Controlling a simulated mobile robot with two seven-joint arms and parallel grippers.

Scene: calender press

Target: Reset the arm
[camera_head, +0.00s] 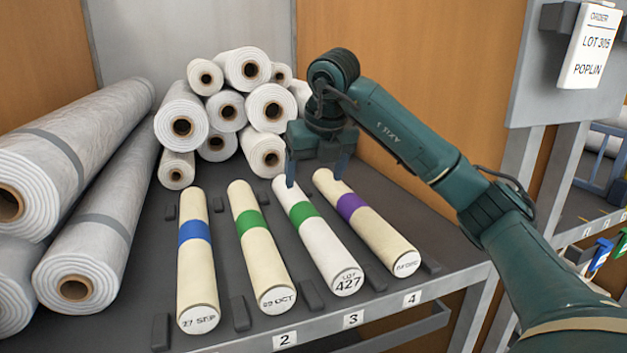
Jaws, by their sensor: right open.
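My right arm comes in from the right, and its open gripper (318,178) points down over the upper ends of two rolls. One finger is by the white roll with a green band (315,232), its end marked LOT 427. The other finger is by the cream roll with a purple band (366,222). I cannot tell whether the fingers touch either roll. Nothing shows held in the jaws. A cream roll with a blue band (196,260) and a cream roll with a green band (259,245) lie further left. My left gripper is not in view.
The dark shelf (140,290) has small blocks (240,312) between the rolls and number labels on its front edge. Big wrapped rolls (100,225) lie at left, and white rolls (228,110) are stacked behind. An order card (588,45) reads LOT 305 POPLIN.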

